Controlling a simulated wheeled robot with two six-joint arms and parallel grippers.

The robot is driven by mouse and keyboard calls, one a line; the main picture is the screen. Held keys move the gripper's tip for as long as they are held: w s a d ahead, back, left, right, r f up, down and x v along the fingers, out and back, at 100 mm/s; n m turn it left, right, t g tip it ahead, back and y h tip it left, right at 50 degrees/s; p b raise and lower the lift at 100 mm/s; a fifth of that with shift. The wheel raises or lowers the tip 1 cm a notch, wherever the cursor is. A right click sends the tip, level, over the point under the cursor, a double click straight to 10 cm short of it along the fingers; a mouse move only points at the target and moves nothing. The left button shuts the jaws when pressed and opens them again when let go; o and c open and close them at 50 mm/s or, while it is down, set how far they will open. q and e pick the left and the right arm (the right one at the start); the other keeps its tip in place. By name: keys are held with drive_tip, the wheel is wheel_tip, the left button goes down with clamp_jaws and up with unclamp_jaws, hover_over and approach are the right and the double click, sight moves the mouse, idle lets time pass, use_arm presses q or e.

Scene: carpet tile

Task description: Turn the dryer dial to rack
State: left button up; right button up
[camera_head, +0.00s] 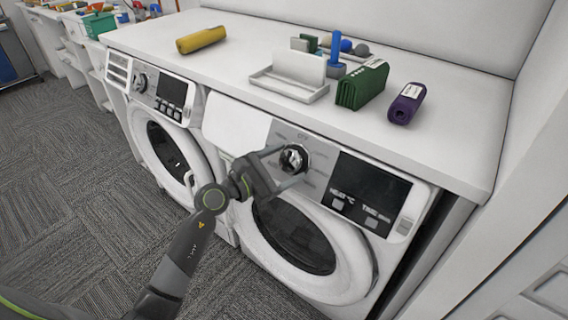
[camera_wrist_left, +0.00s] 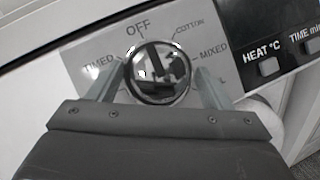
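The dryer dial (camera_head: 295,158) is a round chrome knob on the panel of the right-hand machine. It also fills the middle of the left wrist view (camera_wrist_left: 159,72). Around it I read OFF at the top, TIMED at left, COTTON and MIXED at right. Lower labels are partly hidden by my gripper, and I cannot read a rack label. My left gripper (camera_head: 281,167) is at the dial, with one finger on each side of it. The fingers are apart; I cannot tell whether they touch the knob. My right gripper is not in view.
The dryer's dark display (camera_head: 370,190) is right of the dial, and its round door (camera_head: 350,262) is below. Another machine (camera_head: 160,120) stands at left. The white countertop (camera_head: 240,60) above holds a tray, a green block and a purple roll.

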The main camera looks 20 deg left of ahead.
use_arm(q)
drive_tip(key=c, duration=0.8)
